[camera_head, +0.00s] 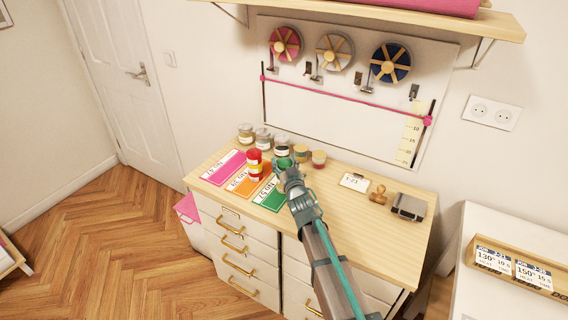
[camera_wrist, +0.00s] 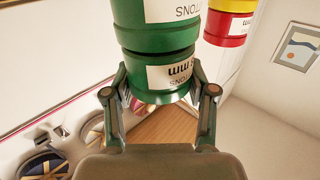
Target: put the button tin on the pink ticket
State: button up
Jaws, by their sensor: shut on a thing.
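Two green button tins with white labels stand one over the other in the wrist view. My gripper (camera_wrist: 160,98) is shut on the upper green tin (camera_wrist: 160,75), which is nearer the fingers; it also shows in the head view (camera_head: 284,162). The other green tin (camera_wrist: 155,22) is directly below it, and the two look in contact or nearly so. They are over the green ticket (camera_head: 270,197). The pink ticket (camera_head: 217,167) lies bare at the left end of the cabinet top. The wrist picture is upside down.
A red and yellow tin stack (camera_head: 254,163) stands on the orange ticket (camera_head: 243,185), between my gripper and the pink ticket. Several jars (camera_head: 263,138) line the back edge. A small card (camera_head: 354,182), a wooden stamp (camera_head: 378,194) and a grey device (camera_head: 408,207) lie at right.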

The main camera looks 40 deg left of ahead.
jog(key=shift+f, duration=0.1)
jog(key=shift+f, duration=0.1)
jog(key=o, duration=1.2)
jog(key=b+v, duration=0.2)
jog(key=v, duration=0.8)
jog(key=shift+d, duration=0.1)
jog(key=shift+o, duration=0.7)
jog(key=shift+s+d+r+b, duration=0.15)
jog(key=shift+d+r+b, duration=0.05)
jog(key=shift+d+b, duration=0.1)
